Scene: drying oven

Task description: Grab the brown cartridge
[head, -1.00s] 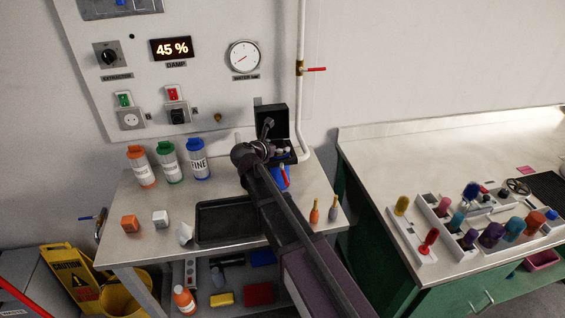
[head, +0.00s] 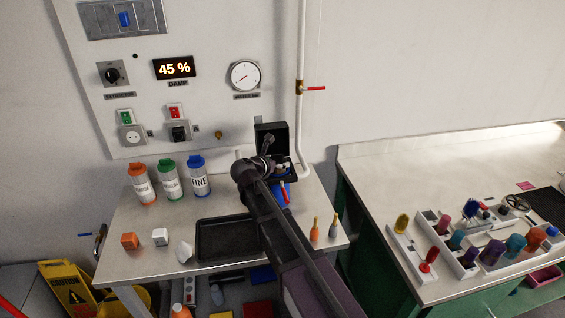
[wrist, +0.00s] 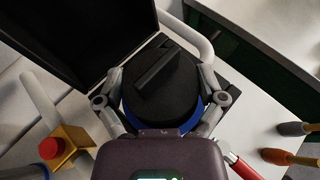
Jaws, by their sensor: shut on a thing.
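My gripper (wrist: 163,92) has its two fingers on either side of a dark round thing (wrist: 158,88) with a raised bar on top and a blue edge below. It is closed on this thing, which looks black rather than brown; I cannot tell whether it is the brown cartridge. In the head view my gripper (head: 267,151) is at the open black case (head: 271,131) at the back of the bench. Small pale and dark items (head: 285,168) show in the case beside my gripper. My arm hides part of the case. No clearly brown cartridge shows.
A dark tray (head: 207,252) lies in front on the bench (head: 130,219). Three bottles (head: 170,179) stand at the back left. A white pipe (head: 301,130) rises behind the case. Two small brush-like items (head: 325,230) stand right of my arm. The right-hand counter (head: 400,165) holds racked coloured items.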

